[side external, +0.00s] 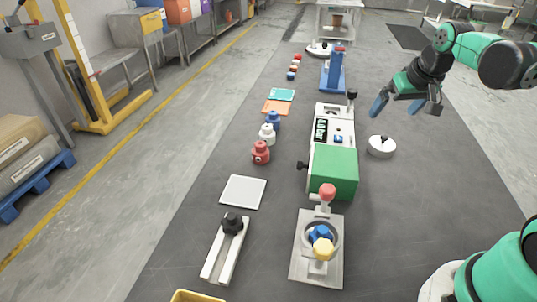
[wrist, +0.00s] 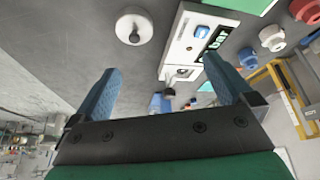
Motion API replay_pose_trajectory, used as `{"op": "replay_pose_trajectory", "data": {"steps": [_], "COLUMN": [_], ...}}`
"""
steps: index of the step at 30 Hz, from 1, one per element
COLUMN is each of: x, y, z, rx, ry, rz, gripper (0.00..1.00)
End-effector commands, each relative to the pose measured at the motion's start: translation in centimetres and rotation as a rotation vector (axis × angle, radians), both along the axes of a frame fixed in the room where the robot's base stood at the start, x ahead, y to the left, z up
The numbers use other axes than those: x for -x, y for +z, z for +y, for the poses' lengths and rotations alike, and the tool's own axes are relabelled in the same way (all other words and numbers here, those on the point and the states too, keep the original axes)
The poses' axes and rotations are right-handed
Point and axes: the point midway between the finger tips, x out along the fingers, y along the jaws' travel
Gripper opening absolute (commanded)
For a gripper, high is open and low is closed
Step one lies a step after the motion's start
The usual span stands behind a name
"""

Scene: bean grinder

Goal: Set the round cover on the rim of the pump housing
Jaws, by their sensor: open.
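The round cover (side external: 381,146) is a white disc with a small dark knob, lying on the dark table right of the green-and-white machine. It also shows at the top of the wrist view (wrist: 134,27). What looks like the pump housing (side external: 306,236) is a round grey ring on a flat plate at the front, with blue parts inside and a yellow knob over its front edge. My gripper (side external: 405,108) is open and empty, in the air above and slightly right of the cover. Its blue fingers stand wide apart in the wrist view (wrist: 161,65).
The green-and-white machine (side external: 333,170) stands left of the cover. A red-knobbed lever (side external: 327,194) rises behind the housing. A white slotted bracket with a black knob (side external: 226,248) and a pale square plate (side external: 243,192) lie left. The table right of the housing is clear.

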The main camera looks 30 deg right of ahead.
Motion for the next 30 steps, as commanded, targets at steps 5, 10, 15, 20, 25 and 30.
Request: {"op": "replay_pose_trajectory", "data": {"steps": [5, 10, 15, 20, 25, 30], "x": [1.3, 3.0, 3.7, 3.7, 3.7, 3.3], "y": [0.8, 0.5, 0.2, 0.2, 0.2, 0.4], "z": [7.9, 12.4, 13.9, 13.9, 13.9, 13.4], "rx": [0.027, 0.035, 0.035, 0.035, 0.035, 0.032], "ry": [0.218, 0.365, 0.417, 0.419, 0.417, 0.399], "rz": [-0.084, -0.151, -0.178, -0.179, -0.178, -0.161], "gripper": [1.00, 1.00, 1.00, 1.00, 1.00, 1.00]}}
